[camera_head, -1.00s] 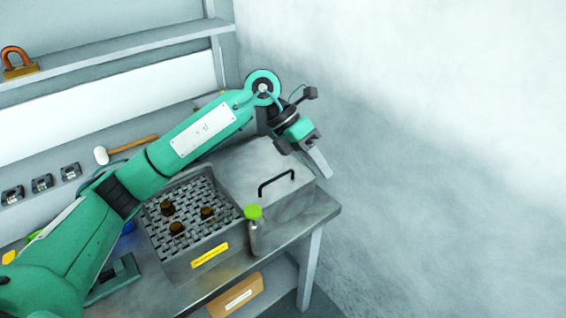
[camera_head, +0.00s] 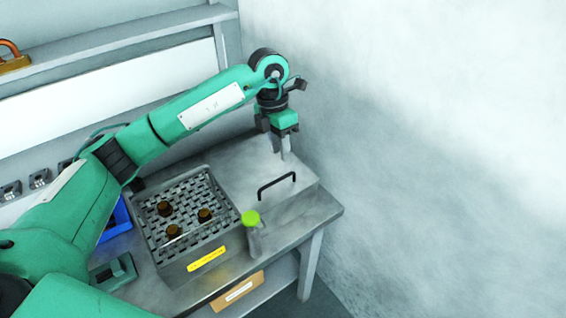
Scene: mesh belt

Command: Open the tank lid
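The tank lid (camera_head: 238,170) is a flat grey metal plate with a black bar handle (camera_head: 276,185). It lies level, to the right of the open mesh-floored part of the tank (camera_head: 190,268). My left gripper (camera_head: 282,153) points down over the far right part of the lid, behind the handle and apart from it. It holds nothing I can see. Its fingers overlap in this view, so its opening is unclear. My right gripper is out of view.
Several brown round pieces, one of them a bottle-like cap (camera_head: 164,208), stand on the mesh. A green-topped cylinder (camera_head: 252,235) stands at the tank's front right corner. A blue bin (camera_head: 116,218) is left of the tank. A cardboard box (camera_head: 238,293) sits on the lower shelf. A pale wall is at right.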

